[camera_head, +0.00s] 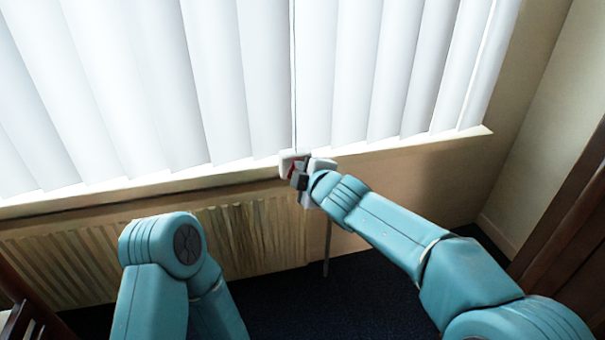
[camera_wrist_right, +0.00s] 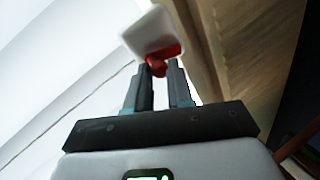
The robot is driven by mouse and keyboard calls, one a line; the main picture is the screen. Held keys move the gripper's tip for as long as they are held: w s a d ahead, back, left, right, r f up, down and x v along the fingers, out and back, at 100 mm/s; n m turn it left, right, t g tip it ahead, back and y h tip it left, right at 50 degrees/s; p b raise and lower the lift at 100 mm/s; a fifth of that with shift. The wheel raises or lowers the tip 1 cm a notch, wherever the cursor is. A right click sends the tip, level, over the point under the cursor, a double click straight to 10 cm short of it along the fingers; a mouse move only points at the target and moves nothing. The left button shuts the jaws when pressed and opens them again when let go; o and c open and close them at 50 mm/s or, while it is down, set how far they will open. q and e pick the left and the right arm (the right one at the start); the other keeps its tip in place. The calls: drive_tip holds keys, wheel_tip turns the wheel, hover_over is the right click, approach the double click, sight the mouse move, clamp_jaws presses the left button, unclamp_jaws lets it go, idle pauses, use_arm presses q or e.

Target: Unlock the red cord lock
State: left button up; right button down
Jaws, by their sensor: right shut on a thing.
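The red cord lock (camera_head: 292,170) sits on a white housing (camera_head: 288,156) at the window sill, below a thin hanging cord (camera_head: 294,80). My right gripper (camera_head: 299,180) is at the lock, and its jaws hide part of it. In the right wrist view the red lock (camera_wrist_right: 162,58) shows under the white housing (camera_wrist_right: 152,32). The fingertips of my right gripper (camera_wrist_right: 160,72) are shut on the red part. My left arm is folded at the lower left of the head view, and its gripper is out of sight.
White vertical blinds (camera_head: 230,80) hang across the window behind the lock. A pale sill (camera_head: 400,146) runs below them, with a ribbed radiator (camera_head: 250,232) under it. A brown wooden piece (camera_head: 572,220) stands at the right. Dark floor (camera_head: 290,305) shows between my arms.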

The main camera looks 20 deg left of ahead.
drive_tip(key=c, duration=1)
unclamp_jaws()
use_arm(q)
drive_tip(key=shift+f, duration=0.1)
use_arm(e)
drive_tip(key=shift+s, duration=0.1)
use_arm(q)
drive_tip(key=f+b, duration=0.1)
drive_tip(key=w+b, duration=0.1)
drive_tip(key=w+f+t+b, duration=0.1)
drive_tip(key=shift+a+f, duration=0.25)
drive_tip(key=shift+f, duration=0.05)
use_arm(e)
drive_tip(key=v, duration=1.6)
